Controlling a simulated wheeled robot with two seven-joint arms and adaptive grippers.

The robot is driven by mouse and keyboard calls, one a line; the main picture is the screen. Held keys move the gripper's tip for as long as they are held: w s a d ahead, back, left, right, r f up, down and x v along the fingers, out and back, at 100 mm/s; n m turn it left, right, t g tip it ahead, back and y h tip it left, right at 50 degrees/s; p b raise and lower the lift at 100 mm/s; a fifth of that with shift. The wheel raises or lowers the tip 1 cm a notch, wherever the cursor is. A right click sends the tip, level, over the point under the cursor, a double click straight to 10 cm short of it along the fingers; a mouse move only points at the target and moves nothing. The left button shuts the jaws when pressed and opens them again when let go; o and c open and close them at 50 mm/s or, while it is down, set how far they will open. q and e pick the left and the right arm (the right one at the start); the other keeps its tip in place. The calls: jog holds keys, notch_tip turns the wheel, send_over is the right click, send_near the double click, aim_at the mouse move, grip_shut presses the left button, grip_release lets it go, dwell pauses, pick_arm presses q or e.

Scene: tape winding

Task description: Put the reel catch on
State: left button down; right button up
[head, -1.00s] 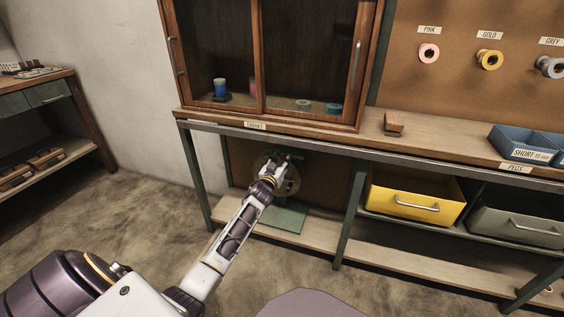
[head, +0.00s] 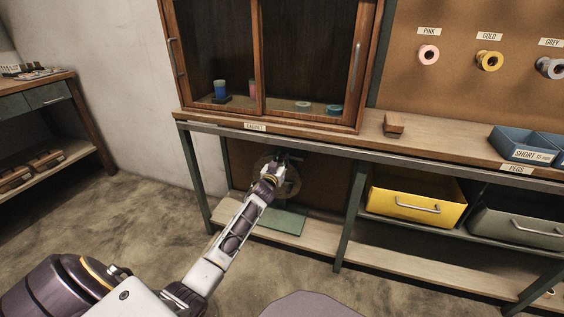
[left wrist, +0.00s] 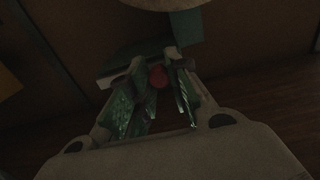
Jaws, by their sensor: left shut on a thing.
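My left gripper (head: 284,159) reaches under the bench, in front of a round pale reel (head: 293,181). In the left wrist view, the gripper (left wrist: 157,88) is shut on a small red round piece, which seems to be the reel catch (left wrist: 157,75). My gripper and wrist cover part of the reel in the head view. Whether the red piece touches the reel I cannot tell. My right gripper is not in view.
Bench legs (head: 347,215) stand on both sides. A yellow drawer (head: 405,198) is to the right. The cabinet (head: 262,117) stands above on the bench.

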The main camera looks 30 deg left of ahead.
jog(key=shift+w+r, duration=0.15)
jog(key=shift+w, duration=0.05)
pick_arm(q)
jog(key=shift+w+d+f+n+p, duration=0.1)
jog(key=shift+d+f+n+p, duration=0.15)
jog(key=shift+f+n+p, duration=1)
jog(key=shift+d+f+n+p, duration=0.2)
jog(key=shift+f+n+p, duration=0.45)
jog(key=shift+n, duration=1.1)
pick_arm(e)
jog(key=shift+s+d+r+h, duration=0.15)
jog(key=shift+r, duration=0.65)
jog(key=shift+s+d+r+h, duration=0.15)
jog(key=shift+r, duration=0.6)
pick_arm(q)
jog(key=shift+f, duration=0.1)
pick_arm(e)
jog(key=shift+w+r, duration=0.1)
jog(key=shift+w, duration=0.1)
pick_arm(q)
jog(key=c, duration=1.3)
grip_release()
jog(key=shift+c, duration=0.2)
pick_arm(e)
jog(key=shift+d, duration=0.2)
